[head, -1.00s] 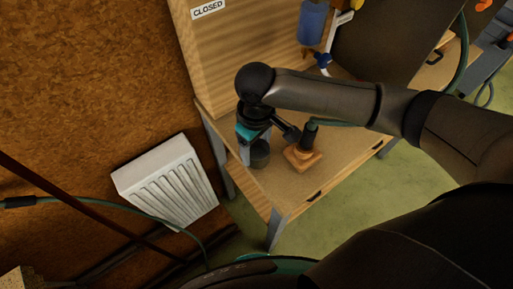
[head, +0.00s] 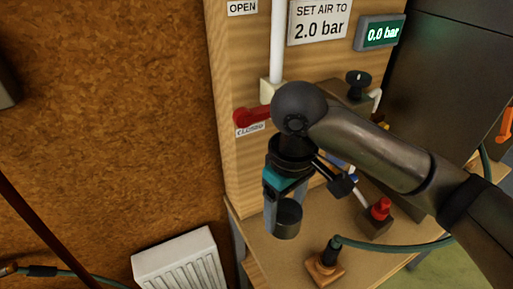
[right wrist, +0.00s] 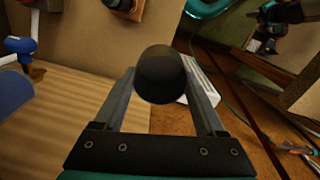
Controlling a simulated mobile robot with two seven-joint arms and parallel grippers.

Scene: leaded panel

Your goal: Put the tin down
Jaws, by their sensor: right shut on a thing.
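The tin (head: 287,218) is a small dark grey cylinder. My right gripper (head: 278,210) is shut on it and holds it over the left part of the wooden bench (head: 285,262). I cannot tell whether its underside touches the bench. In the right wrist view the tin (right wrist: 161,75) sits between the two grey fingers, its round dark end showing. My left gripper is not in the head view. A dark and teal shape at the top right of the right wrist view may be my left gripper (right wrist: 285,14); its jaws are unclear.
A brown block with a black handle (head: 325,263) and hose stands right of the tin. A red-knobbed fitting (head: 376,216) is farther back. Behind is a wooden panel with a red lever (head: 252,116) at CLOSED and a display (head: 380,33) reading 0.0 bar. A white radiator (head: 180,262) is at left.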

